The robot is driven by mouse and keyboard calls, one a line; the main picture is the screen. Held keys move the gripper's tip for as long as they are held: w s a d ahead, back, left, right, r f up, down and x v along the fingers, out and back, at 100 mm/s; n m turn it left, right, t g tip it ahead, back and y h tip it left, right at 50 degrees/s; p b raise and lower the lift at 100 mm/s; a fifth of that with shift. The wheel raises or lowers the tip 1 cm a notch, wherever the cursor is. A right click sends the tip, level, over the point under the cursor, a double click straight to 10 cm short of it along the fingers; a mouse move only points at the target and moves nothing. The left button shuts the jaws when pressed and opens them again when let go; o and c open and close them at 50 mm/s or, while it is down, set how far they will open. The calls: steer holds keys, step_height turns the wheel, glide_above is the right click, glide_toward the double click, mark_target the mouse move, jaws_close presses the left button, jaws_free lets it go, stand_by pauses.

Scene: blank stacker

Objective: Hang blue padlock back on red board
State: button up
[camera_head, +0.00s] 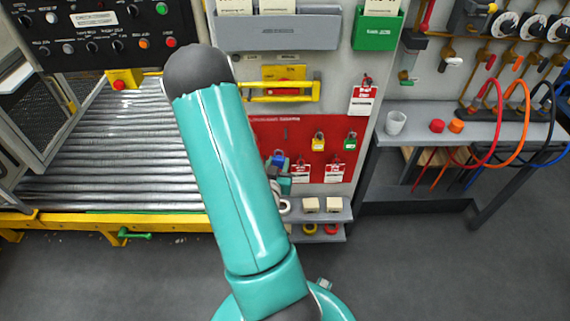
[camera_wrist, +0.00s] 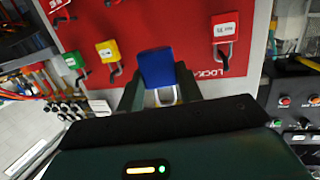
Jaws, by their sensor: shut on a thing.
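The blue padlock (camera_wrist: 157,70) is held between the fingers of my gripper (camera_wrist: 158,92) in the wrist view, with its silver shackle towards my palm. My gripper is shut on it, in front of the red board (camera_wrist: 130,20). In the head view the blue padlock (camera_head: 278,158) shows small beside my arm, over the red board (camera_head: 318,128). My arm hides the left part of the board. Whether the padlock touches the board I cannot tell.
A yellow padlock (camera_head: 319,141) and a green padlock (camera_head: 351,141) hang on the board, with red-and-white tags (camera_head: 335,170) below. A small grey shelf (camera_head: 325,212) with beige blocks juts out beneath. A roller conveyor (camera_head: 120,145) lies left, a grey bench (camera_head: 470,130) right.

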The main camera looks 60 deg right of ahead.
steer(key=x, duration=1)
steer(key=shift+m+g, duration=0.3)
steer(key=shift+g, duration=0.1)
stand_by(0.9)
steer(key=shift+s, duration=0.1)
stand_by(0.4)
steer(key=o, duration=1.1)
steer(key=shift+a, duration=0.1)
